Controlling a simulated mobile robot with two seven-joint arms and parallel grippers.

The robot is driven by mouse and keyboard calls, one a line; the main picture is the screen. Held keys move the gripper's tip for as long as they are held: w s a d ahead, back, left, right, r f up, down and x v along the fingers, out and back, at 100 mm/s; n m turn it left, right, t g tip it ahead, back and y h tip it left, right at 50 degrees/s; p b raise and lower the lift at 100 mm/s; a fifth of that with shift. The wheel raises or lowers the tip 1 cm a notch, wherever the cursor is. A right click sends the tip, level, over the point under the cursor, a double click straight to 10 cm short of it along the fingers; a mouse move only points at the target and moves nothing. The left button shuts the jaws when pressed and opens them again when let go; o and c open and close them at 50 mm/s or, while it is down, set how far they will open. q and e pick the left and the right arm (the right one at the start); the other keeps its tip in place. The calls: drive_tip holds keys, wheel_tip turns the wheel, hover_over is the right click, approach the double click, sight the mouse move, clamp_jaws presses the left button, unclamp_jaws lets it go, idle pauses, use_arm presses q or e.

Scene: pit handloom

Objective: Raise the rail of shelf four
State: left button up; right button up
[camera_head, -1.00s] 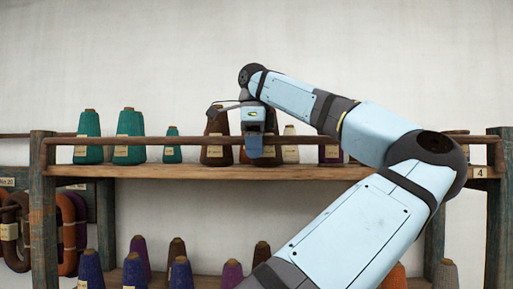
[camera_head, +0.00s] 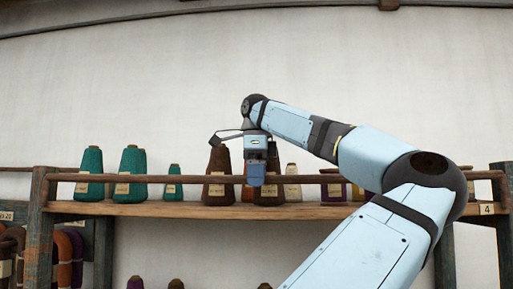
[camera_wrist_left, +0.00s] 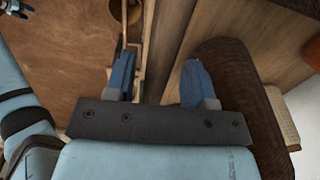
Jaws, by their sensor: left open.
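The rail (camera_head: 105,178) of shelf four is a brown bar along the shelf's front, running from the left post to the right post. A tag marked 4 (camera_head: 487,209) is at the right end of the shelf board (camera_head: 220,210). My left gripper (camera_head: 256,175) points down at the rail, in front of the brown cones. Its blue fingers overlap the rail in the head view. In the left wrist view its fingers (camera_wrist_left: 158,80) are apart, with wooden edges between them. I cannot tell whether they touch the rail.
Teal cones (camera_head: 130,173), a brown cone (camera_head: 219,175) close left of my gripper, and a cream cone (camera_head: 292,186) stand behind the rail. Coils (camera_head: 68,255) hang at lower left. The wall above the cones is bare.

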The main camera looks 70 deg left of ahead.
use_arm(q)
wheel_tip(320, 180, up, 11)
drive_tip(key=shift+s+d, duration=0.25)
drive_tip(key=shift+d, duration=0.05)
idle(0.7)
